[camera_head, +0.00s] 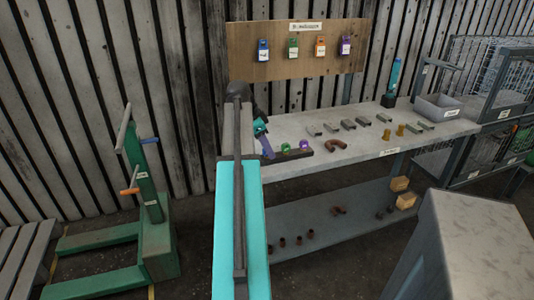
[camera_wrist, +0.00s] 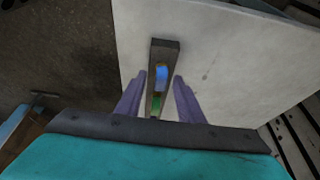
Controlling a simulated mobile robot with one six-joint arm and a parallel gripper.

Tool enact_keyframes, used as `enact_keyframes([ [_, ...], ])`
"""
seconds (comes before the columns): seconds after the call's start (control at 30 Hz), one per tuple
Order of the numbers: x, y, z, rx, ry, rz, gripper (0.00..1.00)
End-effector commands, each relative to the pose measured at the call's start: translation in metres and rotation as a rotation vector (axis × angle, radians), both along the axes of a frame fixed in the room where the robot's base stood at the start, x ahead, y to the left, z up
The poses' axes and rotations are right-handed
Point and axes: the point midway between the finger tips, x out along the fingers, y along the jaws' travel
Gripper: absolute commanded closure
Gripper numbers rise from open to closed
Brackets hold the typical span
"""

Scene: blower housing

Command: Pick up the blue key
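The blue key (camera_wrist: 161,72) stands in a slot of a narrow dark rack (camera_wrist: 170,46) in the wrist view. A green key (camera_wrist: 156,103) is in the same rack, nearer the camera. My gripper (camera_wrist: 160,80) has its two purple fingers spread, one on each side of the rack around the blue key, with gaps showing. In the head view my gripper (camera_head: 267,149) points down at the left end of the rack (camera_head: 296,154). The blue key is not seen there, apparently hidden behind the gripper. I cannot tell the fingertips' exact height.
The rack sits on a grey workbench (camera_head: 355,143), with a green key (camera_head: 286,148) and a purple key (camera_head: 304,145) farther right. Metal pieces lie beyond. A green stand (camera_head: 150,205) is at left.

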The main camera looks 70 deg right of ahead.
Motion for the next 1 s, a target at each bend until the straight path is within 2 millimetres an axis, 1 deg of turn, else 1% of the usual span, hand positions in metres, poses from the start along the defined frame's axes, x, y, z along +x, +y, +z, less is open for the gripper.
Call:
enact_keyframes([
  [0.13, 0.000, 0.000, 0.000, 0.000, 0.000, 0.000, 0.66],
  [0.17, 0.000, 0.000, 0.000, 0.000, 0.000, 0.000, 0.69],
  [0.2, 0.000, 0.000, 0.000, 0.000, 0.000, 0.000, 0.76],
  [0.33, 0.000, 0.000, 0.000, 0.000, 0.000, 0.000, 0.98],
  [0.37, 0.000, 0.000, 0.000, 0.000, 0.000, 0.000, 1.00],
  [0.77, 0.000, 0.000, 0.002, 0.000, 0.000, 0.000, 1.00],
  [1.0, 0.000, -0.001, 0.015, -0.001, -0.001, -0.001, 1.00],
])
